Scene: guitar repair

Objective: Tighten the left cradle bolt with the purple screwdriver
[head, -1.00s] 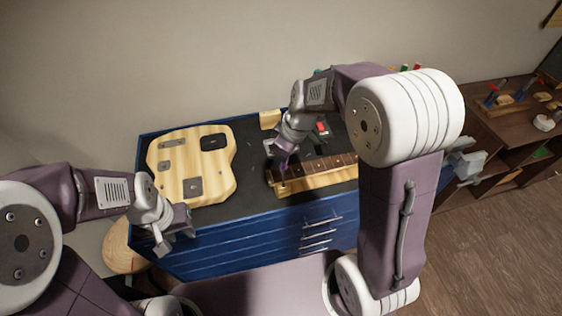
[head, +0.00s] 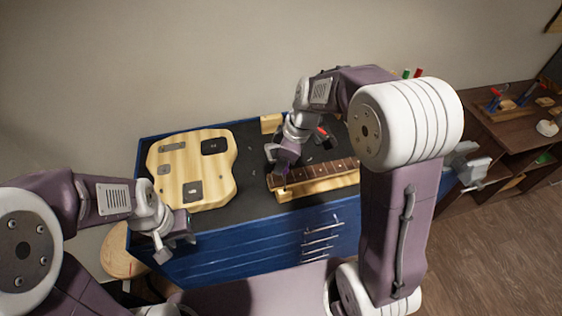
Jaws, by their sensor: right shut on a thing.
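My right gripper (head: 281,160) is shut on the purple screwdriver (head: 283,172), of which only a small purple part shows. It is at the left end of the guitar neck (head: 318,171), which lies on a pale wooden cradle (head: 320,187) on the bench. The left cradle bolt cannot be made out; the gripper and screwdriver cover that end. I cannot tell whether the screwdriver tip touches the bolt. My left gripper (head: 174,241) is empty, its fingers apart, in front of the bench's left front edge.
A pale wooden guitar body (head: 208,185) lies on the left of the dark bench top (head: 250,203). A small wooden block (head: 271,122) stands at the back edge. A round wooden stool (head: 118,262) is left of the blue drawer bench (head: 250,250). A brown shelf (head: 500,135) stands at right.

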